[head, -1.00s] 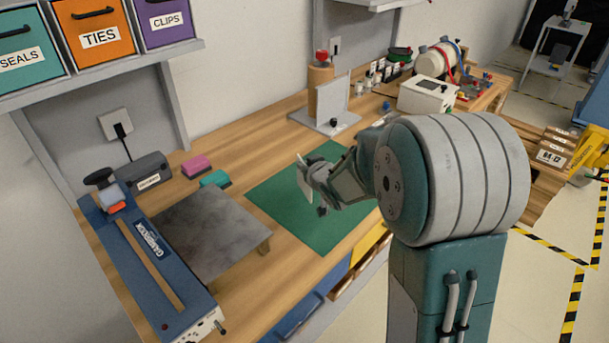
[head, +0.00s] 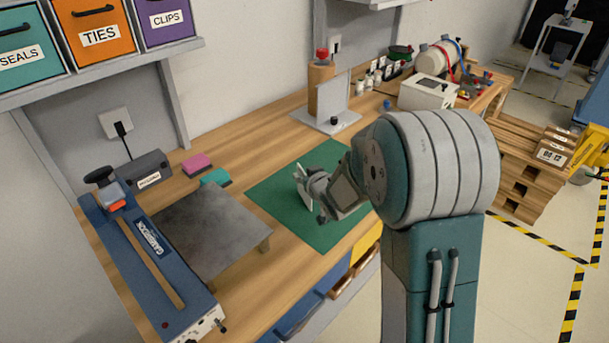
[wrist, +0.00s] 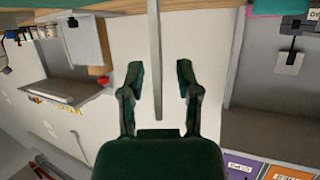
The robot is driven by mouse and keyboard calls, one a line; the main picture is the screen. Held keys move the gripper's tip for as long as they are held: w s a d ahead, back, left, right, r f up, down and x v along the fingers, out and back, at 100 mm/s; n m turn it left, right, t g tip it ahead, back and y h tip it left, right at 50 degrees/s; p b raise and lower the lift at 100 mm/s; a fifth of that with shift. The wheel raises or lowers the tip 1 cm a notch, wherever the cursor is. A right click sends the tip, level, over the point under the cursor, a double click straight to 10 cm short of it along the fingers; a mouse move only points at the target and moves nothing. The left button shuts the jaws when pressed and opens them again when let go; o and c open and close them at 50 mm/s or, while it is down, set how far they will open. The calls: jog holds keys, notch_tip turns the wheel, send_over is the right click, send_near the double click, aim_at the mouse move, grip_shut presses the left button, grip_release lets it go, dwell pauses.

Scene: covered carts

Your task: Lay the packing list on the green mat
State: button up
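The green mat (head: 285,195) lies flat on the bench. My gripper (head: 308,190) is over it in the head view, pointing left. A thin pale sheet (head: 305,187), which looks like the packing list, stands steeply at my fingertips. I cannot tell whether its lower edge touches the mat. In the wrist view my gripper (wrist: 160,75) has its dark fingers apart. A thin grey strip (wrist: 156,60) runs between them, perhaps the sheet seen edge-on, with a gap visible on each side.
A dark metal plate (head: 205,232) and a blue sealer (head: 150,255) are left of the mat. A grey stand (head: 333,100) is behind it. Pink (head: 196,165) and teal (head: 215,178) blocks lie near the back left. Much of the mat is clear.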

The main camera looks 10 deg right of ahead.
jog(key=shift+r, duration=0.15)
jog(key=shift+s+r, duration=0.15)
jog(key=shift+r, duration=0.1)
jog(key=s+d+r+m+g+h, duration=0.15)
jog(key=s+r, duration=0.35)
jog(key=s, duration=0.5)
jog(key=s+d+r+m+g+h, duration=0.1)
jog(key=s+d+r+g+h, duration=0.3)
jog(key=s, duration=0.6)
jog(key=s+a+r+g+y, duration=0.1)
jog(key=s+a, duration=0.1)
jog(key=s, duration=0.5)
jog(key=s+a+r+g+y, duration=0.1)
jog(key=s+a+y, duration=0.1)
jog(key=s, duration=0.6)
jog(key=shift+a+r, duration=0.4)
jog(key=shift+a, duration=0.15)
jog(key=shift+o, duration=0.2)
jog(key=shift+w, duration=0.15)
